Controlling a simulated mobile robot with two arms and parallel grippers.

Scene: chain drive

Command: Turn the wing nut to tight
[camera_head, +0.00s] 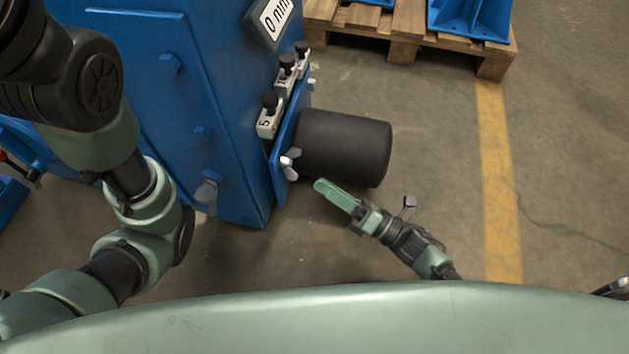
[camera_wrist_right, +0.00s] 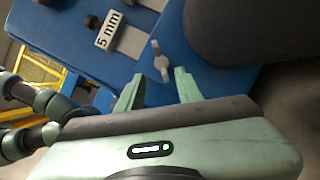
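The silver wing nut (camera_head: 288,163) sits on the edge of the blue plate at the machine's right side, beside the dark cylinder. In the right wrist view the wing nut (camera_wrist_right: 160,62) shows its two wings, one above and one below its hub, slightly tilted. My right gripper (camera_head: 320,186) is just right of and below the wing nut in the head view. In the wrist view its two green fingers (camera_wrist_right: 159,76) are apart and empty, with the wing nut just beyond their tips. I see no contact. My left arm is at the left; its gripper is out of view.
The blue machine (camera_head: 150,90) fills the left centre. A dark cylinder (camera_head: 345,147) juts out above my right gripper. A wooden pallet (camera_head: 405,35) stands behind. The floor at right is clear.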

